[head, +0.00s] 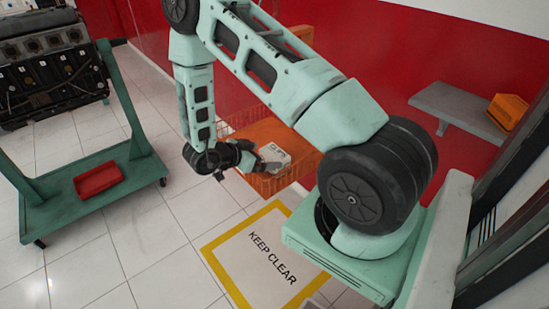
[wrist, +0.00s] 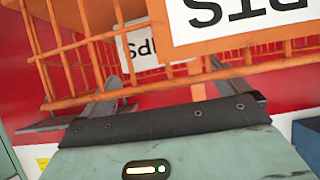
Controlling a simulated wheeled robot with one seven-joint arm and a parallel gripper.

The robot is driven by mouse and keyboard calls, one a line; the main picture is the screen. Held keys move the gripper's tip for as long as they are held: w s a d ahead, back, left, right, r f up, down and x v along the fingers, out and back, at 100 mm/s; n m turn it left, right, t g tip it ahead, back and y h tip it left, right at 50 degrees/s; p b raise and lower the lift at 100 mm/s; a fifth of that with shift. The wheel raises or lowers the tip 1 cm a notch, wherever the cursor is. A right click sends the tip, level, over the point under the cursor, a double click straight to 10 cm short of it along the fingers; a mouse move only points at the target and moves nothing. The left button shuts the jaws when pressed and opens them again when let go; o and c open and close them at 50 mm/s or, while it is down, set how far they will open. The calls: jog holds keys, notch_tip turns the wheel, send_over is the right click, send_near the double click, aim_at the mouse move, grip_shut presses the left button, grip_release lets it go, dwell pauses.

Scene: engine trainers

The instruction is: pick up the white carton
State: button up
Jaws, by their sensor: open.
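The white carton (head: 275,154) shows in the head view at an orange wire basket (head: 268,184), partly hidden by my gripper. My gripper (head: 263,162) is open, at the carton's left side in that view. I cannot tell whether they touch. In the wrist view my gripper (wrist: 165,72) has its grey fingers spread apart, close to the orange basket wires (wrist: 75,60). A white lettered surface (wrist: 140,46) shows behind the wires near the left finger. I cannot tell whether it is the carton or a label.
An orange panel with a large white label (wrist: 235,18) is close in the wrist view. A green engine stand (head: 60,205) with a red tray (head: 98,180) is at the left. A grey bench (head: 455,110) carries an orange box (head: 507,111). Tiled floor is open between.

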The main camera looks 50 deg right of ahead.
aim_at(274, 153)
jog(key=p+x, duration=0.1)
jog(key=x, duration=0.1)
jog(key=p+x, duration=0.1)
jog(key=x, duration=0.1)
jog(key=shift+s+d+r, duration=0.15)
jog(key=shift+d, duration=0.35)
jog(key=shift+d+f, duration=0.3)
jog(key=shift+d, duration=0.05)
jog(key=c, duration=1)
